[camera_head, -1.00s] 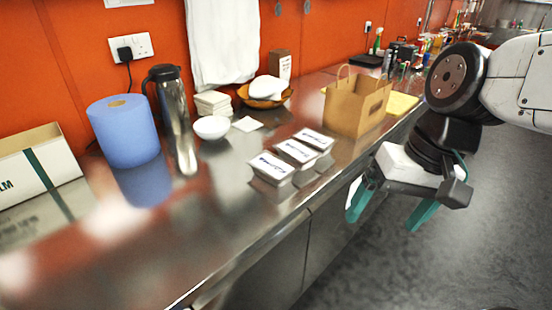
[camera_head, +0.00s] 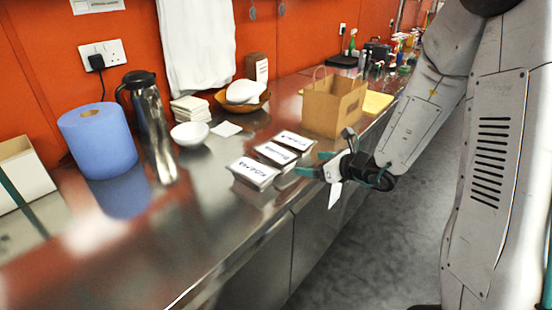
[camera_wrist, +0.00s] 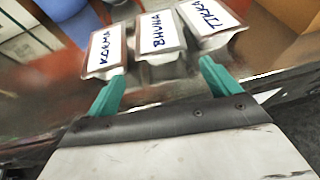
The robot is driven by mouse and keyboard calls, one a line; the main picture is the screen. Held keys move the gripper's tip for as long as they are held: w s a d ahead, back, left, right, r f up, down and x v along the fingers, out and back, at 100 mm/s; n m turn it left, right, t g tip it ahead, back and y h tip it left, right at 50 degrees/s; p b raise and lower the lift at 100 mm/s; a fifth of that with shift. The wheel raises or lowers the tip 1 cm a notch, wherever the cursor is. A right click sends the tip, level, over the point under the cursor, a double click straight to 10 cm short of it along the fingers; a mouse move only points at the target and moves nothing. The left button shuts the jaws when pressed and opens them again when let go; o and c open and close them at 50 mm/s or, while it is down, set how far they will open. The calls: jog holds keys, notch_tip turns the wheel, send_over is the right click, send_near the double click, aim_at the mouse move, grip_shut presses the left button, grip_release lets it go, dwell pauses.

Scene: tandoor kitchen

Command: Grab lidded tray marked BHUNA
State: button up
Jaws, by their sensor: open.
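Three lidded trays with white labels stand in a row on the steel counter. The wrist view reads KORMA (camera_wrist: 104,50), BHUNA (camera_wrist: 158,34) and TIKKA (camera_wrist: 211,20) from left to right. In the head view the BHUNA tray (camera_head: 277,153) is the middle one, between the KORMA tray (camera_head: 254,172) and the TIKKA tray (camera_head: 294,139). My gripper (camera_head: 313,163) is at the counter's front edge, just in front of the trays. Its teal fingers (camera_wrist: 157,84) are open and empty, apart from the trays, with the BHUNA tray ahead between them.
On the counter (camera_head: 200,235), a brown paper bag (camera_head: 333,105) stands right of the trays. A white bowl (camera_head: 189,135), steel flask (camera_head: 150,130) and blue paper roll (camera_head: 100,140) stand to the left. The counter's front left is clear.

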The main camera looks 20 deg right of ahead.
aim_at(292, 161)
jog(key=x, duration=0.7)
jog(key=shift+w+f, duration=0.1)
jog(key=c, duration=0.9)
